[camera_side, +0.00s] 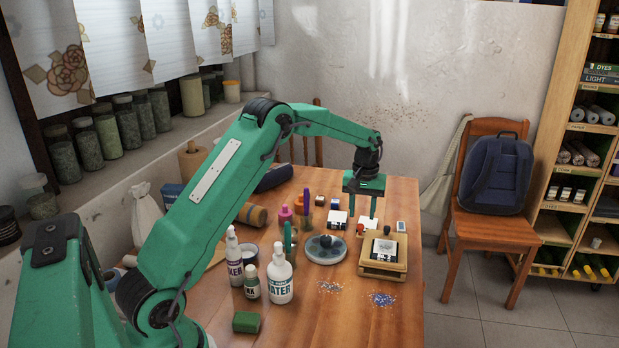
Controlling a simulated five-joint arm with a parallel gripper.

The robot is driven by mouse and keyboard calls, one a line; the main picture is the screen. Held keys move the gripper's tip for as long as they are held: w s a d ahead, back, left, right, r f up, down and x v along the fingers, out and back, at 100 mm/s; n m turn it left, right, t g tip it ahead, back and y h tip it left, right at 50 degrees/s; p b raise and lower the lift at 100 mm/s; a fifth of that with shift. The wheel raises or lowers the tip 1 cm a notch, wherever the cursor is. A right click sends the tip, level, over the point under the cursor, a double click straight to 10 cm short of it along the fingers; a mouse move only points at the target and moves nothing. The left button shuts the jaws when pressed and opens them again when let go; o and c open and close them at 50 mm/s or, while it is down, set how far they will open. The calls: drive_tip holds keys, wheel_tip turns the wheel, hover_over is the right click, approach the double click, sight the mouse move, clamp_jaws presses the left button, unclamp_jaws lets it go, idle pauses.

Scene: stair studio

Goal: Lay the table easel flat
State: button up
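What looks like the table easel (383,269) is a small light-wood frame at the right of the table, with a white sheet bearing a dark picture on it. Its panel looks tilted, but I cannot tell the exact angle. A dark round knob shows at its far edge. My gripper (362,213) hangs above the table, behind and slightly left of the easel in the picture. Its two fingers point down, apart, with nothing seen between them. It is clear of the easel.
Left of the easel is a round grey palette (325,251). White bottles (279,278) and a green block (246,322) stand further left. White cards (369,224) lie near my fingers. Blue specks (382,300) lie in front of the easel. The front right tabletop is clear.

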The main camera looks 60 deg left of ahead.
wheel_tip(320, 180, up, 4)
drive_tip(key=shift+r, duration=0.1)
idle(0.5)
drive_tip(key=shift+s+d+r, duration=0.1)
drive_tip(key=shift+r, duration=0.15)
drive_tip(key=s+d+r+m+t, duration=0.3)
drive_tip(key=s+d+r+m, duration=0.2)
drive_tip(key=s+d+r, duration=0.8)
drive_tip(key=s+d+m+t, duration=0.1)
drive_tip(key=s+d+m, duration=0.1)
drive_tip(key=s, duration=0.8)
drive_tip(key=s+d+f+m+t, duration=0.1)
drive_tip(key=s+m, duration=0.1)
drive_tip(key=s, duration=0.7)
drive_tip(key=shift+s+d+f+t, duration=0.3)
drive_tip(key=shift+s+d, duration=0.1)
